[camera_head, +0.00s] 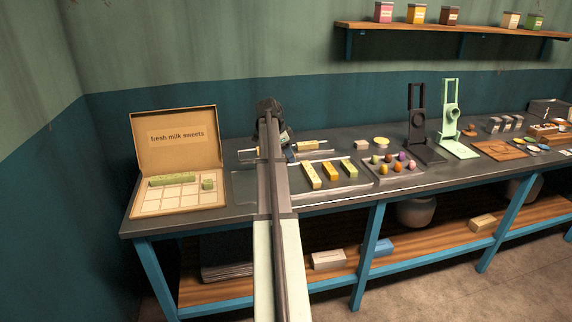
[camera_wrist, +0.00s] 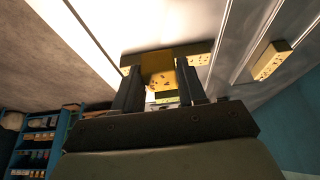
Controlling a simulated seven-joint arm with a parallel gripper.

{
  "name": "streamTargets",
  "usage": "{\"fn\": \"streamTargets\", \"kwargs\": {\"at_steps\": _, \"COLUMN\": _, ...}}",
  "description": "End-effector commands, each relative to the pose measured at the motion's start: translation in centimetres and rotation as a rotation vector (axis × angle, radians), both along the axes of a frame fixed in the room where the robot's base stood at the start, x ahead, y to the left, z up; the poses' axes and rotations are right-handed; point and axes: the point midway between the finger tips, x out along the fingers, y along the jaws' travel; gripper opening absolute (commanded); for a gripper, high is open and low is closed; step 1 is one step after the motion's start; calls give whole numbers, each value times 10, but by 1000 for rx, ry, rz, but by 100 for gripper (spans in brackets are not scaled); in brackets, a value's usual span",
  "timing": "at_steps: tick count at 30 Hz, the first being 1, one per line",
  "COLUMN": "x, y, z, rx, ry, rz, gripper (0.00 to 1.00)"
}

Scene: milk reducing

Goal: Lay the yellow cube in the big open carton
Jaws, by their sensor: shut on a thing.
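The big open carton (camera_head: 150,207) stands at the left end of the bench, its lid raised and marked "fresh milk sweets". A green bar (camera_head: 175,180) and a green cube (camera_head: 208,185) lie in its grid of compartments; the others that show look empty. My gripper (camera_head: 290,148) is over the bench to the right of the carton, partly hidden by my arm. In the wrist view my gripper (camera_wrist: 160,88) is shut on the yellow cube (camera_wrist: 158,76), which has brown specks and shows between the two dark fingers. In the head view I cannot make the cube out clearly.
Black (camera_head: 418,130) and mint-green (camera_head: 452,125) presses stand beyond. The bench between carton and gripper looks clear.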

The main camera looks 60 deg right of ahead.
Motion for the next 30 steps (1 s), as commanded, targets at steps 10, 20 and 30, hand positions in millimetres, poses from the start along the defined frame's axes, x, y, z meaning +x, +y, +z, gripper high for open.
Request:
{"fn": "streamTargets", "kwargs": {"at_steps": 10, "x": 22, "y": 14, "z": 14, "rx": 0, "ry": 0, "rz": 32, "gripper": 11}}
{"fn": "streamTargets", "kwargs": {"at_steps": 20, "x": 126, "y": 79, "z": 11, "rx": 4, "ry": 4, "rz": 175, "gripper": 11}}
{"fn": "streamTargets", "kwargs": {"at_steps": 30, "x": 238, "y": 144, "z": 11, "rx": 15, "ry": 17, "rz": 309, "gripper": 11}}
